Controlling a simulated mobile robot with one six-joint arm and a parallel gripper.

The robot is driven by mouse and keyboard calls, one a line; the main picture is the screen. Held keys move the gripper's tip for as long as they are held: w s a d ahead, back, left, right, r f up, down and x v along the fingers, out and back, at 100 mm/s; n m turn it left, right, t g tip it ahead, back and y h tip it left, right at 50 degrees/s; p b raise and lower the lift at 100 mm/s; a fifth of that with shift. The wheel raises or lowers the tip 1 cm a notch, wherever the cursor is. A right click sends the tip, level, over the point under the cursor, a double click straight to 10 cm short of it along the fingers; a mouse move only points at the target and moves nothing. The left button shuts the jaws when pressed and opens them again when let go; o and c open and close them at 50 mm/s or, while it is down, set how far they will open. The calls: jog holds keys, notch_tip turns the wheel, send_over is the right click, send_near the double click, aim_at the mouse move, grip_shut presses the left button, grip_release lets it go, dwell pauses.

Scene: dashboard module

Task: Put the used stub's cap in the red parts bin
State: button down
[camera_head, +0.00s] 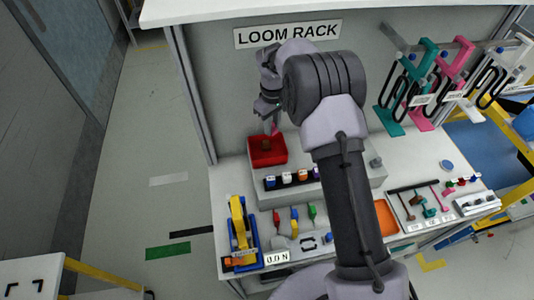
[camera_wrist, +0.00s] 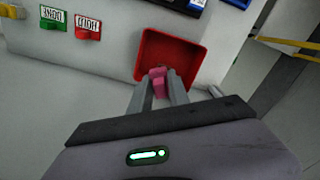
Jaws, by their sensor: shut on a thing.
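The red parts bin (camera_head: 280,157) sits on the left end of the raised grey step on the bench. It also shows in the wrist view (camera_wrist: 185,50), just beyond my fingertips. My gripper (camera_head: 268,112) is above the bin in the head view. In the wrist view my gripper (camera_wrist: 158,90) is shut on a small pink piece, which looks like the stub's cap (camera_wrist: 157,74). The pink cap (camera_head: 275,129) also shows small under my gripper in the head view. In the wrist view it overlaps the bin's opening; its height over the bin is hard to judge.
A dark brownish patch (camera_head: 266,146) shows inside the bin, too small to identify. A row of small blocks (camera_head: 285,180) stands right of and in front of it. Coloured connectors (camera_head: 295,213) and a yellow device (camera_head: 238,222) are nearer. A hanging rack (camera_head: 450,75) is at right.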

notch_tip(320, 180, down, 3)
jog(key=shift+r+b, duration=0.15)
jog(key=shift+b, duration=0.4)
jog(key=shift+r, duration=0.15)
jog(key=c, duration=1.1)
grip_release()
jog(key=shift+c, duration=0.2)
notch_tip(320, 180, up, 8)
jog(key=shift+f+p, duration=0.2)
jog(key=shift+p, duration=0.6)
